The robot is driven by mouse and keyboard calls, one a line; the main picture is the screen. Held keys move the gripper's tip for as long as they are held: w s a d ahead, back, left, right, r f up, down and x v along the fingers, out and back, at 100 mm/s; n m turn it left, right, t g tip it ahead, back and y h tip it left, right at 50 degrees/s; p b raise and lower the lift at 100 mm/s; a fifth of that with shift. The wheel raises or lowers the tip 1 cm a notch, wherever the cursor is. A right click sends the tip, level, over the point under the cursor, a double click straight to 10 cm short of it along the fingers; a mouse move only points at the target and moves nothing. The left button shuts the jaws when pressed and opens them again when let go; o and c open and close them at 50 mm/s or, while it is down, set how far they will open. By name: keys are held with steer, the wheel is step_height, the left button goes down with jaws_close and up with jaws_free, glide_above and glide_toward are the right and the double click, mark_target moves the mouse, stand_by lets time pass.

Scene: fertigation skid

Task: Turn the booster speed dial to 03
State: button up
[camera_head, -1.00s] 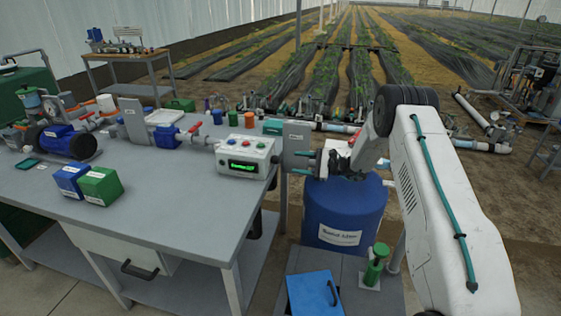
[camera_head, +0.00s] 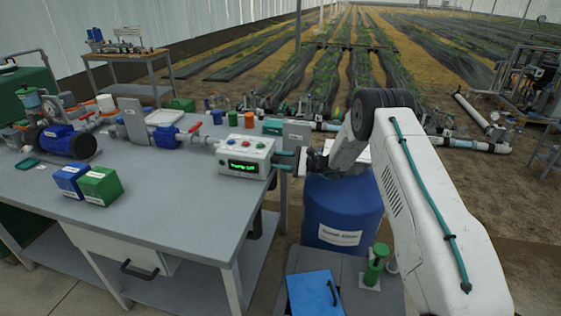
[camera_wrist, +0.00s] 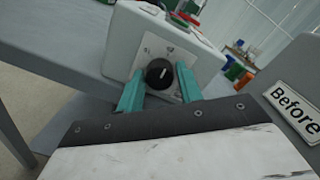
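The white control box (camera_head: 246,157) stands at the right end of the grey bench, with a lit green display (camera_head: 243,167) on its front whose text is too small to read surely. The black dial (camera_wrist: 158,73) is on a side plate of the box, in the wrist view. Its white mark points up and slightly right. Small markings around it are not legible. My gripper (camera_head: 286,161) is at the right side of the box. In the wrist view the teal fingers of my gripper (camera_wrist: 159,88) are open, one on each side of the dial; contact cannot be told.
Coloured buttons (camera_head: 247,142) sit on the box top. A grey upright plate (camera_head: 296,134) stands just behind my gripper, and a sign reading "Before" (camera_wrist: 293,108) is close at right in the wrist view. A blue drum (camera_head: 343,212) stands below my arm. Blue and green boxes (camera_head: 100,186) lie on the bench.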

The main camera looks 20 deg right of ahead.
steer(key=c, duration=0.5)
steer(key=shift+m, duration=0.4)
steer(key=m, duration=0.5)
steer(key=shift+m, duration=0.3)
steer(key=m, duration=0.5)
steer(key=shift+f+m+t, duration=0.1)
steer(key=shift+m+t, duration=0.2)
steer(key=shift+m, duration=0.1)
steer(key=o, duration=1)
